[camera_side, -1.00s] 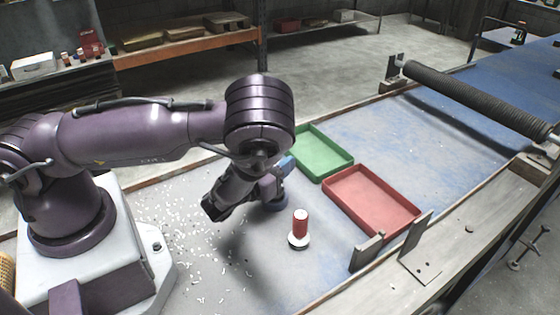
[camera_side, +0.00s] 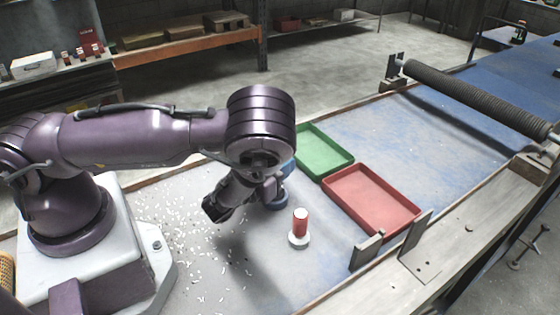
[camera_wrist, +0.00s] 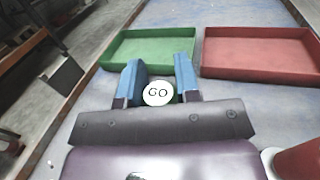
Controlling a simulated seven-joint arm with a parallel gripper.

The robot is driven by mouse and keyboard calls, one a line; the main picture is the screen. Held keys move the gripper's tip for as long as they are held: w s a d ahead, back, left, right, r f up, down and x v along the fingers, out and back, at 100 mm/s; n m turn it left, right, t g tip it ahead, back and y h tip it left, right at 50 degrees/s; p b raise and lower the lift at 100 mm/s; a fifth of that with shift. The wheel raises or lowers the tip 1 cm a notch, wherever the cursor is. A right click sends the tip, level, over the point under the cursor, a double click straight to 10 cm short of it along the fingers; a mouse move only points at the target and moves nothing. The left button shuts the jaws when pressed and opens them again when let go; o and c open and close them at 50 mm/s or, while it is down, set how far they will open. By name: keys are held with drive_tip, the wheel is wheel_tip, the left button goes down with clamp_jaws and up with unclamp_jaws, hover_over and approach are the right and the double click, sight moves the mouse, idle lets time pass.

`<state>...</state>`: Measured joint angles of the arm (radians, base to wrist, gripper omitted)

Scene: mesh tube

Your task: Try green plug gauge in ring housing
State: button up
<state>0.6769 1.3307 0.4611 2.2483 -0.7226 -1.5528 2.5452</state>
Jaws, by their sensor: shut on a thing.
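The green plug gauge shows in the wrist view as a white round end face (camera_wrist: 157,92) marked "GO", with a sliver of green beside it. My gripper (camera_wrist: 159,84) is shut on it, one blue finger on each side. In the side view my gripper (camera_side: 276,186) is low over the bench and largely screened by my wrist.
A red plug (camera_side: 300,222) stands upright on a white base to the right, near my wrist. A green tray (camera_side: 324,174) and a red tray (camera_side: 411,232) lie beyond, both empty. A metal bracket (camera_side: 366,252) stands at the bench edge. White chips litter the left.

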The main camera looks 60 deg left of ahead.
drive_tip(key=shift+f, duration=1.15)
idle(2.0)
wheel_tip(320, 180, up, 7)
idle(1.3)
